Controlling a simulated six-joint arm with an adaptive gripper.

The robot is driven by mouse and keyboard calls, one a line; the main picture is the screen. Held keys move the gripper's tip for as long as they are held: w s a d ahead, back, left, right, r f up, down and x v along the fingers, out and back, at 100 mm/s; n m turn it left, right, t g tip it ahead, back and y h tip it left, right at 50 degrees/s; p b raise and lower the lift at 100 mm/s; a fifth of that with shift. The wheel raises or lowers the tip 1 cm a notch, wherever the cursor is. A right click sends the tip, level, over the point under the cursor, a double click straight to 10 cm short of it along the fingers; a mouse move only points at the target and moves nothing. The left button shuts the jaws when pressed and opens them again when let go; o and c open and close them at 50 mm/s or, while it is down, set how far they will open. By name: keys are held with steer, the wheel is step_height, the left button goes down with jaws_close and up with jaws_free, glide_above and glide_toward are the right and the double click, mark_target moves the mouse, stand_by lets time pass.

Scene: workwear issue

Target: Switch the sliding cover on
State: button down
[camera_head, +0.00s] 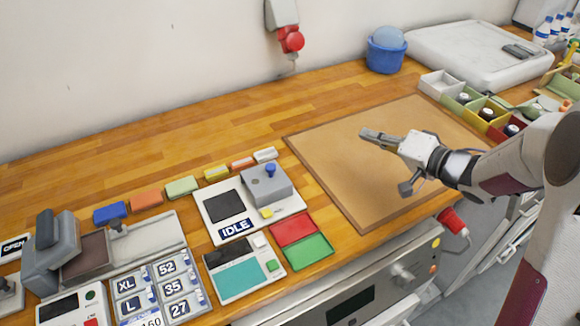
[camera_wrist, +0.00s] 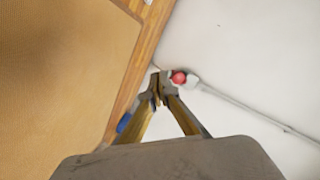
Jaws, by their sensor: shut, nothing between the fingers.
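No part is clearly marked as the sliding cover. A grey machine with an upright handle (camera_head: 45,235) and a pale rail-like bed (camera_head: 150,243) stands at the far left. My gripper (camera_head: 366,134) is shut and empty above the brown mat, well right of both units. In the wrist view its fingertips (camera_wrist: 158,88) meet.
The brown mat (camera_head: 350,190) is bare. Coloured blocks (camera_head: 146,201) line up behind the left units. Red and green pads (camera_head: 295,229) lie in front. A blue bucket (camera_head: 386,54), a white tray (camera_head: 470,55) and small bins (camera_head: 490,110) stand behind and right. A red wall plug (camera_head: 291,41) hangs behind.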

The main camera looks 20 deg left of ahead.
mark_target(266, 179)
steer(key=shift+s+a+f+g+y, duration=0.75)
steer(key=shift+s+f+g, duration=0.25)
steer(key=shift+s, duration=0.2)
steer(key=shift+s+a+f+g+y, duration=0.75)
steer(key=shift+s+f+g, duration=0.25)
steer(key=shift+s, duration=0.2)
steer(key=shift+s+a+f+g+y, duration=0.65)
steer(key=shift+s+f+g+y, duration=0.15)
steer(key=shift+s+f+g, duration=0.3)
steer(key=shift+s+a+r, duration=0.1)
steer(key=shift+a, duration=0.05)
steer(key=a, duration=0.3)
steer(key=w+a, duration=0.1)
steer(key=a, duration=0.2)
steer(key=a+f, duration=0.1)
steer(key=a, duration=0.3)
steer(key=shift+w, duration=0.3)
steer(key=shift+s+a+f, duration=0.15)
steer(key=shift+s+a, duration=0.5)
steer(key=shift+s+a+f, duration=0.15)
steer(key=shift+s+a, duration=0.35)
steer(key=shift+a, duration=0.2)
steer(key=shift+s+a, duration=0.1)
